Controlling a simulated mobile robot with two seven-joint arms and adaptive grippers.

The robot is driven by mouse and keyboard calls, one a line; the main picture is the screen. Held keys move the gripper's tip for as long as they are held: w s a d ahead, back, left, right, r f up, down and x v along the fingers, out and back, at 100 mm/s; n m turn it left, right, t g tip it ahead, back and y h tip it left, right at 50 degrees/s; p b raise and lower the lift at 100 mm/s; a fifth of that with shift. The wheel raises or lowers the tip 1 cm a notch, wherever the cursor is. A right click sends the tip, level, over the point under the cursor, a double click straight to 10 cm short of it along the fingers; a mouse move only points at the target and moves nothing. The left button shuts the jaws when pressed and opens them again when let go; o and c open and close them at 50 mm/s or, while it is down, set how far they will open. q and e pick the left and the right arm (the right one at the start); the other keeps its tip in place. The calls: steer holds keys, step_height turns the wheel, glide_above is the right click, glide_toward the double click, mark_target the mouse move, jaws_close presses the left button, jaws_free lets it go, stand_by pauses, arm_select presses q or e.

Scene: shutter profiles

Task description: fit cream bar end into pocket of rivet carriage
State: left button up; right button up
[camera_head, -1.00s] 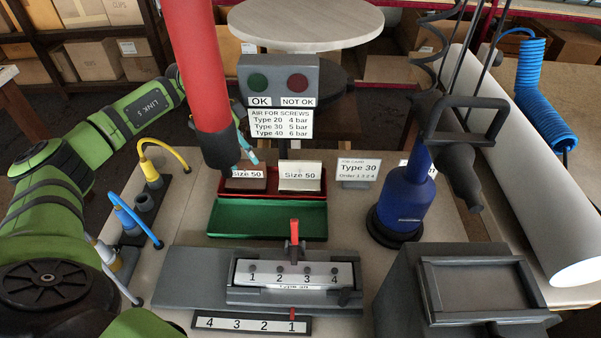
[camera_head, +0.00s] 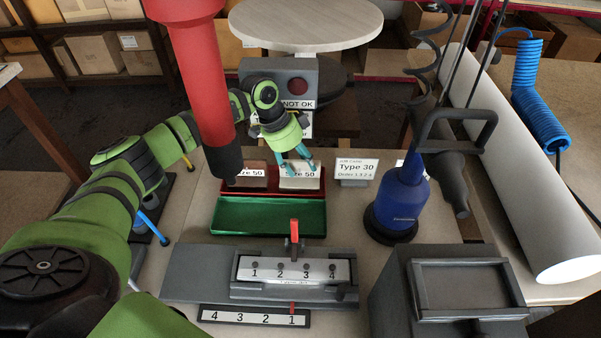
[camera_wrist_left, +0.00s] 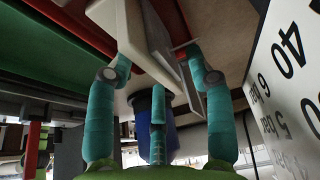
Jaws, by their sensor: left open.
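The cream bar end (camera_head: 299,180) is a pale block with a "Size 50" label. It sits in the red rear section (camera_head: 322,184) of a tray, right of a brown block (camera_head: 251,176) with the same label. My left gripper (camera_head: 298,162), with teal fingers, is open just above the cream bar end. In the left wrist view its fingers (camera_wrist_left: 155,75) are on either side of the cream piece (camera_wrist_left: 104,14); contact is unclear. The grey fixture with the plate numbered 1 to 4 (camera_head: 294,270) appears to be the rivet carriage; its pocket is not clearly visible. My right gripper is not visible.
A red cylinder (camera_head: 200,75) with a dark end comes down left of my gripper. The green tray section (camera_head: 270,216) is empty. A blue bottle-shaped tool (camera_head: 398,200) stands right, behind a grey box (camera_head: 445,290). A signal box (camera_head: 310,80) stands behind my gripper.

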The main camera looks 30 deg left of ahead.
arm_select(q)
steer(key=shift+f, duration=0.3)
jaws_close()
steer(key=shift+r, duration=0.15)
